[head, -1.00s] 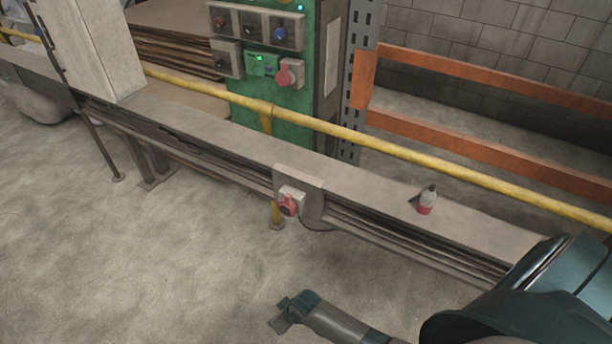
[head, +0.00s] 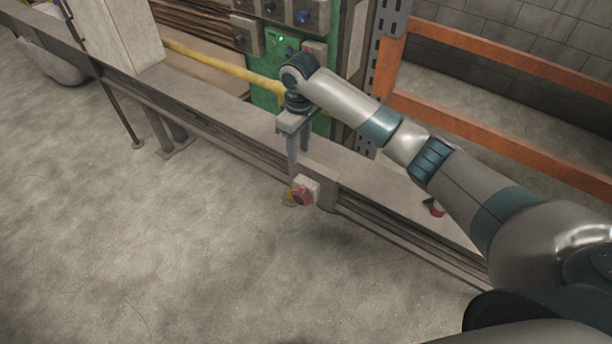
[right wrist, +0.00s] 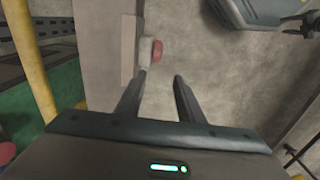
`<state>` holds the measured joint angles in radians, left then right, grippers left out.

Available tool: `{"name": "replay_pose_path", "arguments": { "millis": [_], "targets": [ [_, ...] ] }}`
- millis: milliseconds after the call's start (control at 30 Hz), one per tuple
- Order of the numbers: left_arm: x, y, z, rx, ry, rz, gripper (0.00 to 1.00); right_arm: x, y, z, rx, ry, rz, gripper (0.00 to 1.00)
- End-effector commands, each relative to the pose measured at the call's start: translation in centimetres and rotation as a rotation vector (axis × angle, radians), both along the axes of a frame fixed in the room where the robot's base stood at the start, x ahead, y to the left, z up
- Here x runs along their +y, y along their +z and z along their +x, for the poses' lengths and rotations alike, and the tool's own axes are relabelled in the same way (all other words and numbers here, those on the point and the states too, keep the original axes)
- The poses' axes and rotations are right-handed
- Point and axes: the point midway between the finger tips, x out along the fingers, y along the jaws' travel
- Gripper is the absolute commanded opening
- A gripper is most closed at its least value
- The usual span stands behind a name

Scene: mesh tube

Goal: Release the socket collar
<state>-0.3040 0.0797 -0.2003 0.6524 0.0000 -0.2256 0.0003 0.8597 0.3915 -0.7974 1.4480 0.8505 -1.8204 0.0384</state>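A socket with a round red collar (head: 301,196) sits on a pale box on the front side of the long beam (head: 225,135). The red collar (right wrist: 158,50) also shows in the right wrist view, just beyond the fingertips. My right gripper (head: 299,168) points down just above the collar, its two fingers apart. In the right wrist view the gripper (right wrist: 161,76) is open with nothing between its fingers, and the collar lies apart from them. A small red-and-grey part (head: 437,208) on the beam is mostly hidden by my right arm.
A green control cabinet (head: 265,98) stands behind the beam, partly covered by my arm. A yellow rail (head: 215,62) runs behind the beam. Orange barrier bars (head: 500,65) stand at the right. The concrete floor (head: 150,240) in front is clear.

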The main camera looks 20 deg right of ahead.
Motion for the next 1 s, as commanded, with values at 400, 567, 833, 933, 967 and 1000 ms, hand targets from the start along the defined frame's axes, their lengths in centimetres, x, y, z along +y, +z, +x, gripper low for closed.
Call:
{"name": "replay_pose_path", "arguments": {
  "millis": [400,567,833,933,967,1000],
  "targets": [
    [0.2,0.0,-0.7,0.01,-0.001,0.002,0.49,-0.7,2.0,0.1,0.017,0.012,-0.027,0.34],
    [0.2,0.1,-0.8,0.011,-0.001,0.002,0.49,-0.7,1.9,0.1,0.017,0.012,-0.027,0.34],
    [0.3,0.4,-1.0,0.017,-0.001,0.005,0.49,-0.7,0.0,0.0,0.019,0.012,-0.026,0.34],
    [0.3,0.6,-1.3,0.022,-0.001,0.006,0.49,-0.7,-1.3,0.0,0.019,0.012,-0.028,0.34],
    [0.3,0.7,-1.3,0.023,-0.001,0.005,0.49,-0.7,-1.8,0.0,0.019,0.011,-0.026,0.34],
    [0.3,0.8,-1.3,0.023,-0.001,0.005,0.49,-0.7,-2.4,0.0,0.02,0.01,-0.027,0.34]
  ]
}}
